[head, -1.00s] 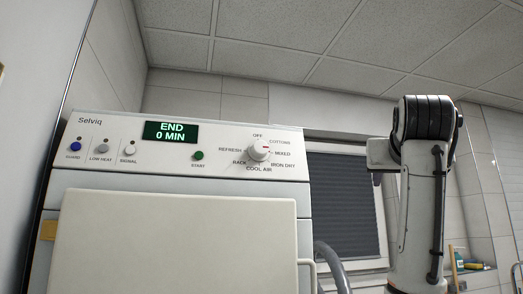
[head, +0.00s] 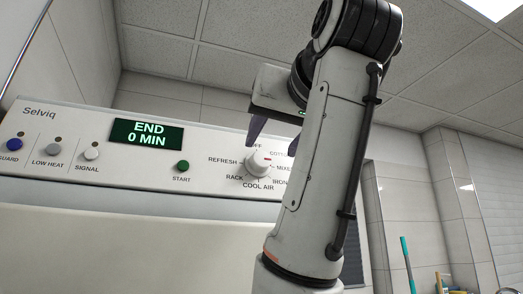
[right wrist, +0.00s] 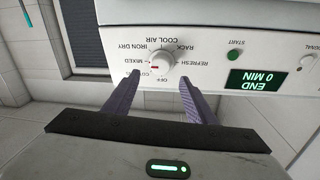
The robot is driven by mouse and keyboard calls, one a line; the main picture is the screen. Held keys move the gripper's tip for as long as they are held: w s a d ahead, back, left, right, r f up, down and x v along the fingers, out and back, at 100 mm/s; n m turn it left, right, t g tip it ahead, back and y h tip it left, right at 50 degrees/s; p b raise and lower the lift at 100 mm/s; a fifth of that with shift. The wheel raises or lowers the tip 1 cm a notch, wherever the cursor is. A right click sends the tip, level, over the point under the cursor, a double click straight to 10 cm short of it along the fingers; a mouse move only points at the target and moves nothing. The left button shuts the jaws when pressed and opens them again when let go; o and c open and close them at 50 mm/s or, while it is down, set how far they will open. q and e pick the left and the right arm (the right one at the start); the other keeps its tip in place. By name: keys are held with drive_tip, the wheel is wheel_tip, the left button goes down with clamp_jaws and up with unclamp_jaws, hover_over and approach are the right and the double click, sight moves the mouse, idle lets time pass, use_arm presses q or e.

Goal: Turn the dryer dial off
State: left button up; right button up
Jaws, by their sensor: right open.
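The dryer dial (head: 257,164) is a white round knob on the dryer's front panel. Its red mark points right, toward the MIXED and COTTONS labels; OFF is at the top. My right gripper (head: 272,142) hangs just above and in front of the dial, and my arm hides the panel's right part. In the right wrist view, where the panel appears upside down, the dial (right wrist: 163,62) shows between and just beyond the open purple-grey fingers (right wrist: 160,79). The fingers look apart from the knob; contact cannot be seen. My left gripper is not in view.
The dryer panel has a green START button (head: 182,166), a display (head: 147,134) reading END 0 MIN, and several small buttons at left. A dark window blind (right wrist: 70,38) is beside the dryer. Bottles and a teal handle (head: 408,262) stand at the far right.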

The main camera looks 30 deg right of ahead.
sight(261, 158)
drive_tip(key=p+x, duration=0.1)
drive_tip(key=x, duration=0.5)
drive_tip(key=shift+w+d+p, duration=0.1)
drive_tip(key=shift+w+p, duration=0.2)
drive_tip(key=shift+w, duration=0.15)
drive_tip(key=shift+w+f, duration=0.1)
drive_tip(key=c, duration=0.9)
